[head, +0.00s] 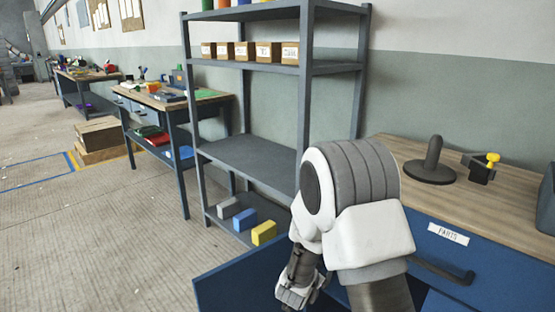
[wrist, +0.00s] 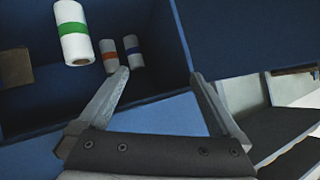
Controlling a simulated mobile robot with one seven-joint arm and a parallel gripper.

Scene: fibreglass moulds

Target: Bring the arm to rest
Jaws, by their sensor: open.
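My arm reaches down in front of the wooden-topped blue bench in the head view, bent at the elbow. My gripper (head: 291,297) is low at the picture's bottom edge, partly cut off there. In the wrist view my gripper (wrist: 160,76) has its two fingers spread apart with nothing between them. Beyond the fingers is an open blue compartment (wrist: 178,40). Inside it are a white roll with a green band (wrist: 72,30), a smaller roll with an orange band (wrist: 110,57) and one with a blue band (wrist: 133,50).
The bench top (head: 400,149) carries a dark knobbed tool (head: 432,165) and a yellow-knobbed clamp (head: 481,167). A blue panel (head: 240,279) juts out left of my gripper. A grey shelf rack (head: 250,157) stands behind my arm. Open floor (head: 110,240) lies at left.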

